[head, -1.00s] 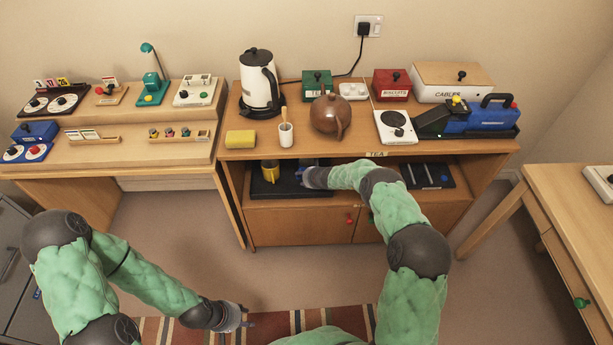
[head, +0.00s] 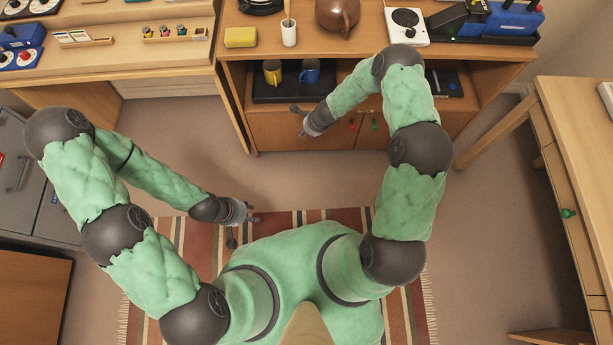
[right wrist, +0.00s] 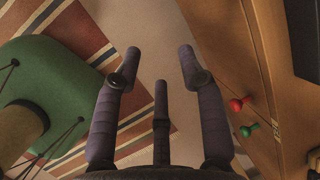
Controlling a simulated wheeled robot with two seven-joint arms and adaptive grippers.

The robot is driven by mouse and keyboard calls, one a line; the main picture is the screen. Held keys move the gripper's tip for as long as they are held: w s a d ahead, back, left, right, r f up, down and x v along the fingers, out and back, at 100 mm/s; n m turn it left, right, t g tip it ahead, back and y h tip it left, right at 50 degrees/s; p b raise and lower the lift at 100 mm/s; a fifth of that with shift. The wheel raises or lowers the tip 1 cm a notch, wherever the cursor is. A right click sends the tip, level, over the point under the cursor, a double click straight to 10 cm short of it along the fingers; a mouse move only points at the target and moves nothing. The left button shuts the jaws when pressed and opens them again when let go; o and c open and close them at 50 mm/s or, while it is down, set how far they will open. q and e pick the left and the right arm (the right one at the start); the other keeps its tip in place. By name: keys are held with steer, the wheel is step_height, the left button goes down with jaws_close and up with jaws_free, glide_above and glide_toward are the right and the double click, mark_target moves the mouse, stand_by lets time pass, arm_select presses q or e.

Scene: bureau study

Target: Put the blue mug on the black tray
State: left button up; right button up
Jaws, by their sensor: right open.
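The blue mug (head: 310,71) stands upright on the right part of the black tray (head: 290,96) on the cabinet's open shelf. A yellow mug (head: 272,72) stands to its left on the same tray. My right gripper (head: 298,119) is outside the shelf, in front of the cabinet and below the tray's front edge, apart from both mugs. In the right wrist view its fingers (right wrist: 160,72) are spread with nothing between them. My left gripper (head: 246,222) is low over the striped rug, open and empty, far from the mugs.
The cabinet doors below the shelf have a red knob (right wrist: 236,105) and a green knob (right wrist: 249,130), close to my right gripper. The cabinet top above holds a brown teapot (head: 338,14) and white cup (head: 289,33).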

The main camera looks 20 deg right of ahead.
steer(key=s+a+r+n+g, duration=0.1)
steer(key=s+a+n, duration=0.3)
steer(key=s+n, duration=0.5)
steer(key=s+a+r+n+g+y, duration=0.1)
steer(key=s+a+r+n, duration=0.3)
steer(key=s+n, duration=0.5)
steer(key=s+g, duration=0.1)
steer(key=s, duration=0.7)
steer(key=shift+s+a+r, duration=0.3)
steer(key=shift+s+a, duration=0.05)
steer(key=shift+a, duration=0.05)
